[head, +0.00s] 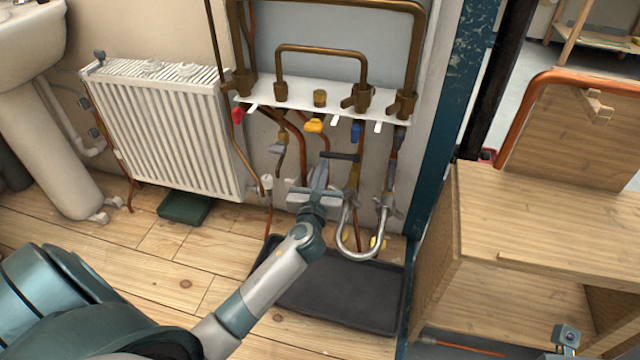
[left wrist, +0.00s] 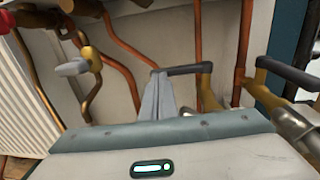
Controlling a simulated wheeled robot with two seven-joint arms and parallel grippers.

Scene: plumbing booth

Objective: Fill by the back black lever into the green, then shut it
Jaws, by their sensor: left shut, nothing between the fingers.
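A black lever (head: 342,156) sits on a brass valve above one leg of the silver U-shaped hose (head: 350,247). It points left in the head view and shows in the left wrist view (left wrist: 190,70). Another black lever (head: 398,139) is on the valve to its right; it also shows in the left wrist view (left wrist: 287,74). My left gripper (head: 322,172) is shut and empty, its fingertips close to the free end of the first lever. I cannot tell whether they touch. No gauge face or green band can be made out.
A white manifold shelf (head: 330,105) with red, yellow and blue valve handles is above. Copper pipes run behind the levers. A dark tray (head: 330,295) lies on the floor below. A white radiator (head: 165,130) stands left, a wooden bench (head: 545,225) right.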

